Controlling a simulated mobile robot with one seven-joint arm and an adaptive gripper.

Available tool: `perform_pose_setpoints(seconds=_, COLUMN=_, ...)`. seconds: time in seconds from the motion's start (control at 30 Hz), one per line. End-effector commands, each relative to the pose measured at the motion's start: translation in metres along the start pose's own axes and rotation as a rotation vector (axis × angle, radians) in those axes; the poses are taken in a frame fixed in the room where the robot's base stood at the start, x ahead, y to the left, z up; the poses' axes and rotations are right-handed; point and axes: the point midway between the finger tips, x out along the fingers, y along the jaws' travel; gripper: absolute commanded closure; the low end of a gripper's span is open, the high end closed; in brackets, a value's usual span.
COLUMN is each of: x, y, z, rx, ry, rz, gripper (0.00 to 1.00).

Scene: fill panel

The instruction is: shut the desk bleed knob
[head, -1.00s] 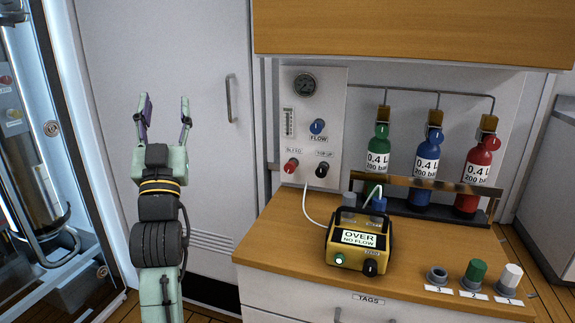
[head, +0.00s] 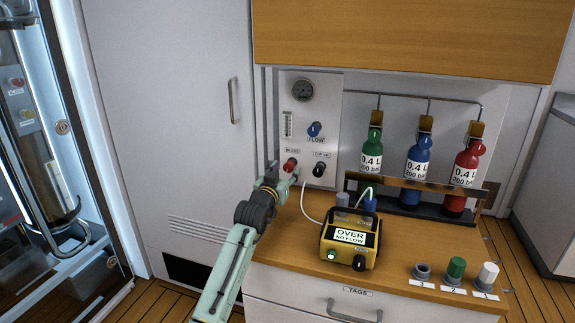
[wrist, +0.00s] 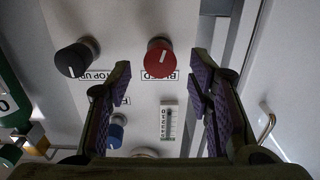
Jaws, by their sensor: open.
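The red bleed knob (head: 290,165) is on the lower left of the white panel above the desk. In the wrist view the red knob (wrist: 159,58) has a white pointer line, running nearly up and down in that picture, with a BLEED label beside it. My gripper (head: 282,173) is close to the panel at the red knob. In the wrist view my gripper (wrist: 160,85) is open, its purple-padded fingers on either side of the line to the knob. The knob lies beyond the fingertips, and I see no contact.
The black top-up knob (head: 319,169) sits just right of the bleed knob, and the blue flow knob (head: 314,130) above. A yellow meter (head: 350,243) reading OVER NO FLOW stands on the desk (head: 300,262). Green, blue and red bottles stand in a rack (head: 408,184) at right.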

Motion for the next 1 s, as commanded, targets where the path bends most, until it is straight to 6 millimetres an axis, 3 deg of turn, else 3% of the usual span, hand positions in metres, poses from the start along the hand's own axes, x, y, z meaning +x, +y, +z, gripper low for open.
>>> perform_pose_setpoints(seconds=0.2, x=0.024, y=0.001, z=-0.001, rx=0.001, ry=0.0, rz=0.001, gripper=0.53)
perform_pose_setpoints(seconds=0.57, x=0.029, y=0.0, z=0.0, rx=0.0, ry=0.001, rz=0.0, gripper=0.53)
perform_pose_setpoints(seconds=1.0, x=0.028, y=0.0, z=0.0, rx=0.0, ry=0.001, rz=0.0, gripper=0.81)
